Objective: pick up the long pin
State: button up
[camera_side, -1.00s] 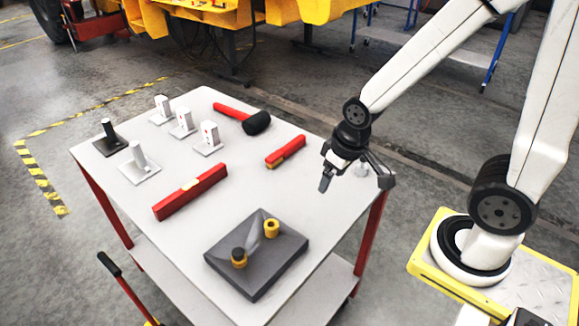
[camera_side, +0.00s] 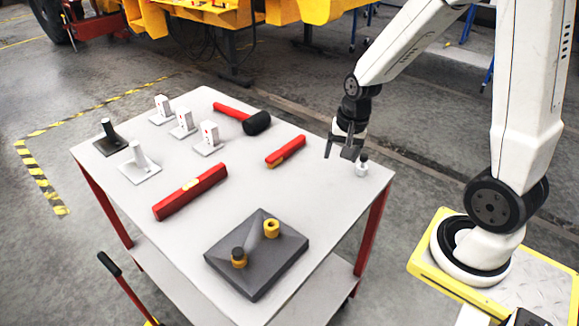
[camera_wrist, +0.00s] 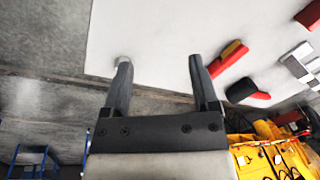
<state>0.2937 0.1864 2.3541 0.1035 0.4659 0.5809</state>
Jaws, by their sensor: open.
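My gripper (camera_side: 346,156) is open and empty above the table's right corner, fingers pointing down. It also shows in the wrist view (camera_wrist: 159,62) with its two fingers apart. A small pale upright cylinder (camera_side: 361,170) stands on the table by one fingertip; its top is partly hidden by the dark finger. In the wrist view a pale round end (camera_wrist: 123,59) shows at the left fingertip. I cannot tell for certain which is the long pin.
A dark casting (camera_side: 275,268) with two brass bushings sits at the front; a dark piece fills one.

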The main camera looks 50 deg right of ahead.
jog(key=d+f+m, duration=0.1)
jog(key=d+m, duration=0.6)
jog(key=m+y, duration=0.1)
jog(key=m, duration=0.8)
send_over(365, 155)
jog(key=shift+s+d+f, duration=0.2)
jog(key=shift+d+f, duration=0.05)
jog(key=shift+f, duration=0.2)
jog(key=shift+s+d+f, duration=0.15)
jog(key=shift+d+f, duration=0.05)
jog(key=shift+f, duration=0.25)
jog(key=shift+f, duration=0.1)
jog(key=shift+w+a+f, duration=0.15)
jog(key=shift+f, duration=1.05)
jog(key=shift+w+a+f, duration=0.15)
jog(key=shift+f, duration=1.15)
jog(key=shift+w+a+f, duration=0.1)
jog(key=shift+a+f, duration=0.05)
jog(key=shift+f, duration=1.1)
grip_shut()
